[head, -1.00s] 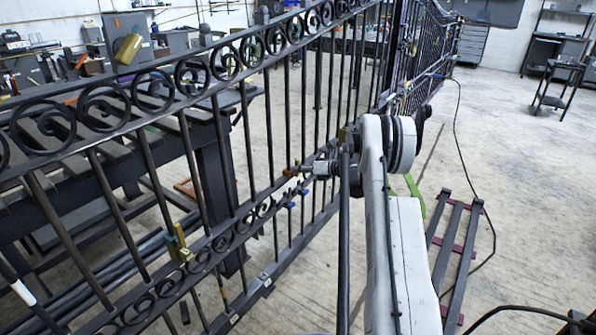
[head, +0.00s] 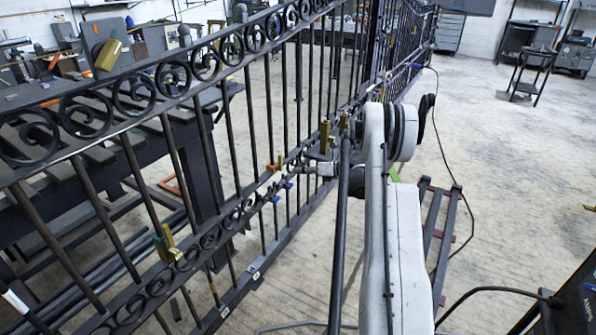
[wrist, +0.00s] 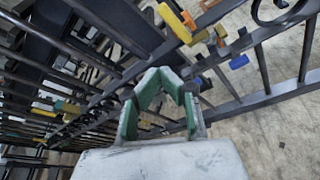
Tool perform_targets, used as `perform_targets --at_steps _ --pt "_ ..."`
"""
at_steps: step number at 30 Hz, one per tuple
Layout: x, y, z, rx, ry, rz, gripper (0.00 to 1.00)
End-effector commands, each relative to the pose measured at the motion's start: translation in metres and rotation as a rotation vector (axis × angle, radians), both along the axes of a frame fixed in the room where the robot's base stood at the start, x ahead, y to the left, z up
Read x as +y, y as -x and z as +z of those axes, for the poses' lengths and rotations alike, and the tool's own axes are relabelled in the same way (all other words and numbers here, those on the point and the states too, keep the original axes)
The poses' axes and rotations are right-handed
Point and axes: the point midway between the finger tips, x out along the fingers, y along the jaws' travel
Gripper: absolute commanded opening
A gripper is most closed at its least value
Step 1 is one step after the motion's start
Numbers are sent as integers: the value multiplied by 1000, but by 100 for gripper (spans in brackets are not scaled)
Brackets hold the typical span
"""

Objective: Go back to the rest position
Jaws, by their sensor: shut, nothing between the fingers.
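The black scroll gate (head: 374,48) runs from the near left to the far right in the head view, with rows of scrolls and upright bars. My arm stands to the right of it. My gripper (head: 300,171) points left at the lower scroll row; its tips are small and partly lost against the bars, so I cannot tell whether it touches the gate. In the wrist view my gripper (wrist: 163,76) shows green inner pads that meet at the tips, shut and empty. Gate bars (wrist: 270,97) fill the view beyond it.
Brass clamps (head: 170,244) and small orange and blue clamps sit on the gate. A dark slatted table (head: 85,160) is behind it. A low dark rack (head: 447,235) lies on the floor at right, beside a cable. The floor at right is mostly open.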

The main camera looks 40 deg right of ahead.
Motion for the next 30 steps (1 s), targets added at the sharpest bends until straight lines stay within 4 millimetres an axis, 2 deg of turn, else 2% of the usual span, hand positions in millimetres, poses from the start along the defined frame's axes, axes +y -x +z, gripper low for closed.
perform_targets --at_steps 12,16,20,24,30 --pt "1 -1 1 0 2 1 0" --pt "11 -6 12 -2 44 18 0" --pt "37 -17 39 -5 151 68 0" --pt "76 -28 74 -17 310 143 0" --pt "133 -31 120 -43 539 264 0"
